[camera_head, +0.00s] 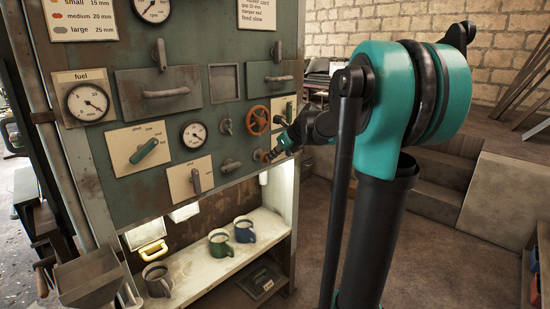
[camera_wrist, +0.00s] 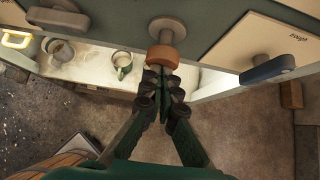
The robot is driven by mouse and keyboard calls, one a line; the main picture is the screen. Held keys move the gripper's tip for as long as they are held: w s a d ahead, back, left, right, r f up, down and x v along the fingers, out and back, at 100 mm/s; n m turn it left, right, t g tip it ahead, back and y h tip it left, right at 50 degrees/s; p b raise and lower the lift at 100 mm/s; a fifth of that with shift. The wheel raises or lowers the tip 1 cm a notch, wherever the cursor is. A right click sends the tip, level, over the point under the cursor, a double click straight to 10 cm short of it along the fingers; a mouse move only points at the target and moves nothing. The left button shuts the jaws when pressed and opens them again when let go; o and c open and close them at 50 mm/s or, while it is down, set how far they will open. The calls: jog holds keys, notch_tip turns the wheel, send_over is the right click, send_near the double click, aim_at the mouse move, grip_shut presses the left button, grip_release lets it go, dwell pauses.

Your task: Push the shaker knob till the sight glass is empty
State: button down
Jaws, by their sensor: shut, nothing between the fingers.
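An orange-brown round knob (camera_wrist: 163,57) on a metal shaft sticks out of the panel in the wrist view. It looks like the shaker knob, but no label for it is readable. My gripper (camera_wrist: 162,80) is shut and empty, its fingertips right at the knob's face. Contact cannot be told for sure. In the head view my gripper (camera_head: 271,156) is at the panel's lower right, and the knob is small and partly hidden there. I cannot make out the sight glass with certainty in either view.
A lever (camera_wrist: 267,69) on a plate marked "trough" is to the right in the wrist view. Below, a shelf (camera_head: 205,264) holds a green mug (camera_head: 220,243), a blue mug (camera_head: 245,229) and a grey mug (camera_head: 157,280).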

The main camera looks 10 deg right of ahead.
jog(key=shift+w+a, duration=0.85)
jog(key=shift+w, duration=0.3)
jog(key=shift+r, duration=0.1)
jog(key=v, duration=1.2)
jog(key=shift+s+d, duration=0.1)
jog(key=shift+d, duration=0.05)
dwell(0.6)
jog(key=s+d, duration=0.1)
jog(key=s+d+f, duration=0.2)
jog(key=s, duration=0.1)
jog(key=shift+s, duration=0.1)
